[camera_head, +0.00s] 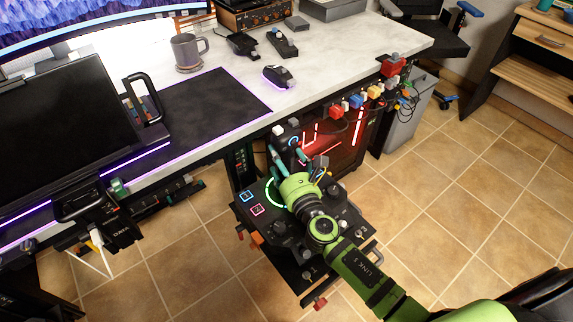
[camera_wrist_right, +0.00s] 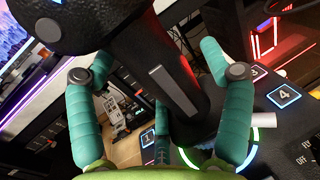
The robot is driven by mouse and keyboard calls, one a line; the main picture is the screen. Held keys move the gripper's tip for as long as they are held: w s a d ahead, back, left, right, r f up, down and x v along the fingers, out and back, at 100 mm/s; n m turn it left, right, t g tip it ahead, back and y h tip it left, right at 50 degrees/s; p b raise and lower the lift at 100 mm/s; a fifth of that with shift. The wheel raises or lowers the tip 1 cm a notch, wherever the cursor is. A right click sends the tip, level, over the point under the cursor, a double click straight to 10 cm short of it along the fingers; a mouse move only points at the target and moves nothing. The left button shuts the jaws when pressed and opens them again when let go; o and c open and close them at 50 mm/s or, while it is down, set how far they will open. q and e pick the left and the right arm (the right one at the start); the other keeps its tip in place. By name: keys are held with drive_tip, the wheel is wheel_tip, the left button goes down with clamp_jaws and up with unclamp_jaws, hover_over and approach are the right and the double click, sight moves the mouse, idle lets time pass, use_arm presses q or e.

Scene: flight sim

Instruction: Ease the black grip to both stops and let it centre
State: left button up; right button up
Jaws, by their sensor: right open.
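The black grip (camera_wrist_right: 150,75) is a dark stick that rises tilted in the middle of the right wrist view, with a grey strip on its shaft and a rounded head at upper left. In the head view the grip (camera_head: 286,137) stands on a black control panel (camera_head: 335,225) with lit blue and pink squares. My right gripper (camera_head: 287,168) has green and teal fingers. It is open, with one finger on each side of the shaft, seen in the right wrist view (camera_wrist_right: 157,80). Contact with the shaft cannot be told. My left gripper is not in view.
The desk (camera_head: 350,55) carries a grey mug (camera_head: 187,50), a lit mouse (camera_head: 277,77) and a dark mat (camera_head: 205,105). A monitor (camera_head: 60,130) stands at left. Coloured knobs (camera_head: 375,91) line the desk edge near a grey bin (camera_head: 410,110).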

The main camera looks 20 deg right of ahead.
drive_tip(key=s, duration=1.2)
drive_tip(key=shift+d, duration=0.45)
